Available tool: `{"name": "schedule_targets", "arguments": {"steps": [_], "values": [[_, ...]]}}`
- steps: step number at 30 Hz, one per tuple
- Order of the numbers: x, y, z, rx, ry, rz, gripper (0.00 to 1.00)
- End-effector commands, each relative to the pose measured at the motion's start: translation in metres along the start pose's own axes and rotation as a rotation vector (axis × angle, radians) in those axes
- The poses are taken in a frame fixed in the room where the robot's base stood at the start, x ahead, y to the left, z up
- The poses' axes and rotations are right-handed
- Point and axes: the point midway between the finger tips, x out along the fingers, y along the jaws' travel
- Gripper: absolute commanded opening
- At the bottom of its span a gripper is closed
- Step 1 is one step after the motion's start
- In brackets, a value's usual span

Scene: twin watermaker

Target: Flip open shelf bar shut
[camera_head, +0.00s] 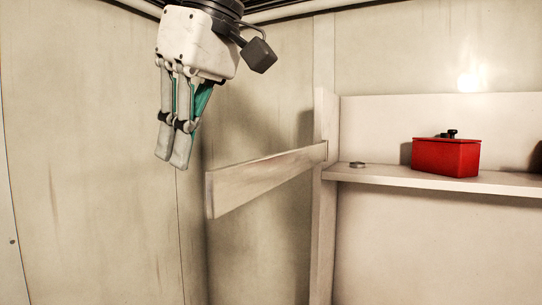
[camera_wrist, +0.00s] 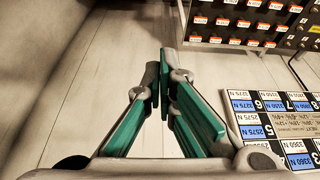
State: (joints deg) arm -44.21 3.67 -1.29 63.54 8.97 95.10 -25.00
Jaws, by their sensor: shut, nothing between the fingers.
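The shelf bar (camera_head: 262,181) is a flat whitish wooden board. In the head view it sticks out to the left from the shelf's upright post (camera_head: 325,200), swung away from the shelf front. The shelf (camera_head: 400,179) runs to the right from that post. My gripper (camera_head: 175,163) hangs at the upper left of the head view, fingers pointing down, shut and empty. It appears to the left of and above the bar's free end, apart from it in the picture. The wrist view shows its closed fingers (camera_wrist: 160,85) and not the bar.
A red box (camera_head: 445,157) and a small round metal piece (camera_head: 357,165) stand on the shelf. Plain wall panels are behind and left. The wrist view shows a rack with labelled rows (camera_wrist: 235,22), a blue and white number chart (camera_wrist: 275,125) and a pale plank floor (camera_wrist: 90,75).

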Motion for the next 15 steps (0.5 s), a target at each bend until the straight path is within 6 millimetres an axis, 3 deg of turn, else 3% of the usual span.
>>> {"name": "schedule_targets", "arguments": {"steps": [1,7,15], "values": [[0.009,0.000,0.001,-0.001,-0.003,-0.002,0.00],[-0.002,-0.001,0.028,0.000,0.002,0.000,0.00],[-0.004,0.000,0.039,-0.001,0.001,0.000,0.00]]}}
